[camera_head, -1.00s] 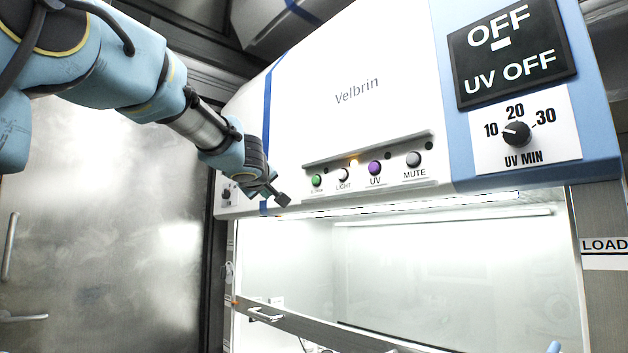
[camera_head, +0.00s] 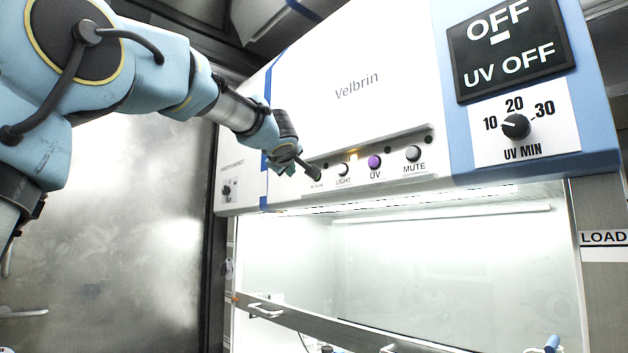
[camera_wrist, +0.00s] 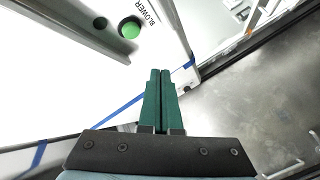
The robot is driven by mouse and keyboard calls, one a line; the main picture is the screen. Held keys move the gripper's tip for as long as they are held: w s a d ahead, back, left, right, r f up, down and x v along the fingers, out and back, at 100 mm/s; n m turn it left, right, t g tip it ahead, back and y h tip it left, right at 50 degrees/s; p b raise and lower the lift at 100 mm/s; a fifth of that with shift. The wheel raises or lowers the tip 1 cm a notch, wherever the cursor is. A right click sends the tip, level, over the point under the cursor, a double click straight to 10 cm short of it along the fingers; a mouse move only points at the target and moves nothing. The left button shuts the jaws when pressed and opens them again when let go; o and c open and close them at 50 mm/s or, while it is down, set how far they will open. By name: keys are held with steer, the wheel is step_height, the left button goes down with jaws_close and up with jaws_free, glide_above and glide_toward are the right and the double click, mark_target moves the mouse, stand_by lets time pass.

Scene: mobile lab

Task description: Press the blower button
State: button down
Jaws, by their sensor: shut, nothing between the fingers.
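The blower button is a round green button (camera_wrist: 129,28) beside the label BLOWER (camera_wrist: 152,14), set next to a dark raised strip in the wrist view. In the head view my gripper (camera_head: 317,174) covers the place at the left end of the button row, so the green button is hidden there. My gripper also shows in the wrist view, where its two green fingers (camera_wrist: 160,75) are shut together and empty. In that view the fingertips are apart from the button in the picture, below and to its right. I cannot tell whether they touch the panel.
The light button (camera_head: 343,170), purple UV button (camera_head: 375,162) and mute button (camera_head: 413,153) sit to the right on the same panel. A ledge (camera_head: 370,145) runs above the row. A timer knob (camera_head: 515,126) is at the far right. The lit cabinet opening (camera_head: 440,265) lies below.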

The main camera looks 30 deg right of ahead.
steer(key=shift+w+d+p, duration=0.25)
steer(key=shift+d, duration=1.05)
steer(key=shift+w+d+p, duration=0.2)
steer(key=shift+w+d, duration=0.05)
steer(key=shift+d, duration=1)
steer(key=shift+d, duration=0.1)
steer(key=shift+w+d+p, duration=0.1)
steer(key=shift+d+p, duration=0.2)
steer(key=shift+p, duration=0.25)
steer(key=shift+w+d+p, duration=0.1)
steer(key=shift+d+p, duration=0.3)
steer(key=shift+d, duration=0.1)
stand_by(0.5)
steer(key=shift+a, duration=0.15)
steer(key=shift+s+a, duration=0.2)
steer(key=shift+a, duration=0.55)
steer(key=shift+a, duration=0.1)
